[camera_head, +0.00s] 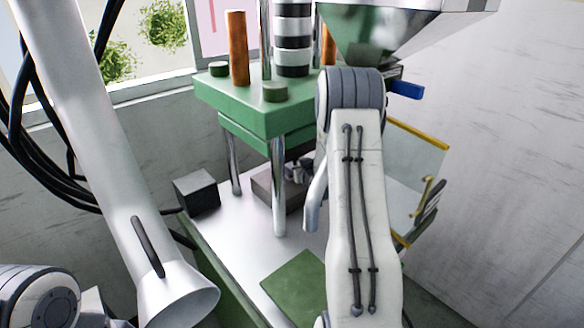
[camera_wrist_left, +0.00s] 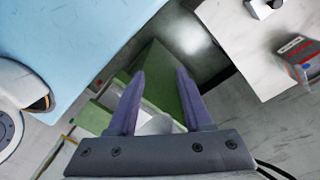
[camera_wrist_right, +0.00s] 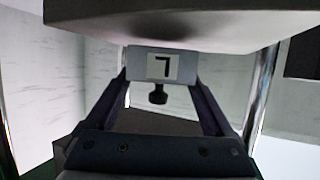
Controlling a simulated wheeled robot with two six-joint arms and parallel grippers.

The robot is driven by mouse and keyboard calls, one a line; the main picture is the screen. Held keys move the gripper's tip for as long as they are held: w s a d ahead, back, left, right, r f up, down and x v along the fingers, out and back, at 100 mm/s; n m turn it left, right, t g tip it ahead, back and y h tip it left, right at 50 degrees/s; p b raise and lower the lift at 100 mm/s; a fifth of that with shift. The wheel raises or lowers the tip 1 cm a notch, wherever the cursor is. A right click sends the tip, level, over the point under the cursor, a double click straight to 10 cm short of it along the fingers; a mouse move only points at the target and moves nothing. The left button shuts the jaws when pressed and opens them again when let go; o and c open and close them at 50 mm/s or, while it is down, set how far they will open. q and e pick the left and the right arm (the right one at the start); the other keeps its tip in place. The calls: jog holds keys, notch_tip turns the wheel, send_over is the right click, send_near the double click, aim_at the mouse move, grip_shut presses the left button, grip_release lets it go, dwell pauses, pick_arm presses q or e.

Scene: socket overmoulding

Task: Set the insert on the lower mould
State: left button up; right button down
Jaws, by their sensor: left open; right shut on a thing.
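My right gripper (camera_wrist_right: 162,88) is shut on the insert (camera_wrist_right: 133,67), a grey block with a "7" label and a black knob below. In the right wrist view it is between the fingers, above a dark block (camera_wrist_right: 165,124) that looks like the lower mould. In the head view the lower mould (camera_head: 268,188) is a brown-grey block on the press's pale bed, under the green platen (camera_head: 235,100). My right gripper (camera_head: 299,172) reaches in beside it; the insert is hard to make out there. My left gripper (camera_wrist_left: 160,76) is open and empty in the left wrist view.
Bright steel columns (camera_head: 278,190) flank the mould space. A pale body (camera_wrist_right: 185,25) hangs close above the insert. A dark box (camera_head: 196,192) sits on the bed's left. A clear yellow-edged guard (camera_head: 412,165) stands right.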

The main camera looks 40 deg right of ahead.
jog(key=shift+s+a+f, duration=0.15)
jog(key=shift+a+f, duration=0.05)
jog(key=shift+f, duration=0.45)
jog(key=shift+s+r, duration=0.1)
jog(key=shift+r, duration=0.1)
jog(key=shift+d+f, duration=0.1)
jog(key=shift+d, duration=0.1)
jog(key=shift+f, duration=0.1)
grip_release()
jog(key=shift+f, duration=0.1)
jog(key=shift+s+a+r, duration=0.1)
jog(key=shift+s+r, duration=0.05)
jog(key=shift+r, duration=0.05)
jog(key=b+v, duration=0.1)
jog(key=v, duration=1)
jog(key=shift+s+a+r, duration=0.15)
jog(key=shift+s+r, duration=0.05)
jog(key=shift+s, duration=0.15)
